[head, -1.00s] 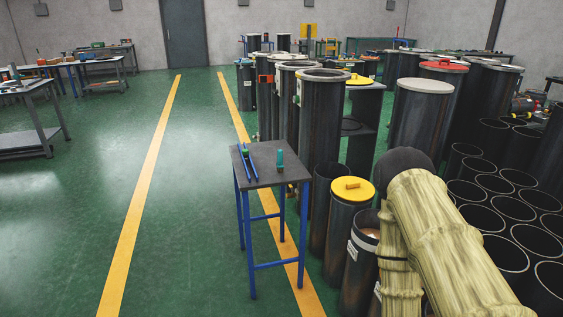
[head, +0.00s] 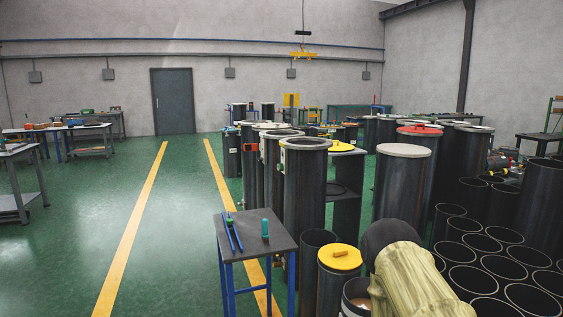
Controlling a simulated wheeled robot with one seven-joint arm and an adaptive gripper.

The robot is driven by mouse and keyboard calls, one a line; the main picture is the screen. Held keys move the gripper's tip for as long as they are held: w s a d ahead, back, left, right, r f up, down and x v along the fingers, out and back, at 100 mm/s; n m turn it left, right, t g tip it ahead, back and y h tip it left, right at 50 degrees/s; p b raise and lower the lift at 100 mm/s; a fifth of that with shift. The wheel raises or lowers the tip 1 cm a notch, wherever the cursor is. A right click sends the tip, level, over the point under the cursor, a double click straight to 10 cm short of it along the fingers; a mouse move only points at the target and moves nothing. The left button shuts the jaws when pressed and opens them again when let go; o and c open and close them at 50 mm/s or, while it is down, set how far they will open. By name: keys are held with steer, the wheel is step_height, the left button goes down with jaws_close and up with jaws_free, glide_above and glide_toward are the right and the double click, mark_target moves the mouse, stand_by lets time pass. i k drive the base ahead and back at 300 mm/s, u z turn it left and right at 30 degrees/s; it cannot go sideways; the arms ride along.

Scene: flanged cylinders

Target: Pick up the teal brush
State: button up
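A small teal object (head: 265,228), which seems to be the teal brush, stands upright on the dark top of a small table (head: 254,246) with blue legs. To its left on the same top lies a blue two-legged tool (head: 233,233) with a green part at its upper end. My arm, in a pale bamboo-like covering, shows at the lower right, apart from the table. My gripper cannot be made out in the head view.
Dark flanged cylinders (head: 305,190) stand close behind and right of the table. A yellow-lidded cylinder (head: 339,280) stands at its right. Open dark tubes (head: 480,242) fill the right side. The green floor (head: 175,240) left of the table is clear.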

mark_target(265, 236)
steer(key=z, duration=0.35)
steer(key=k, duration=0.45)
steer(key=z, duration=0.7)
steer(key=i, duration=0.35)
steer(key=u, duration=1.1)
steer(key=i, duration=0.75)
steer(key=u, duration=0.85)
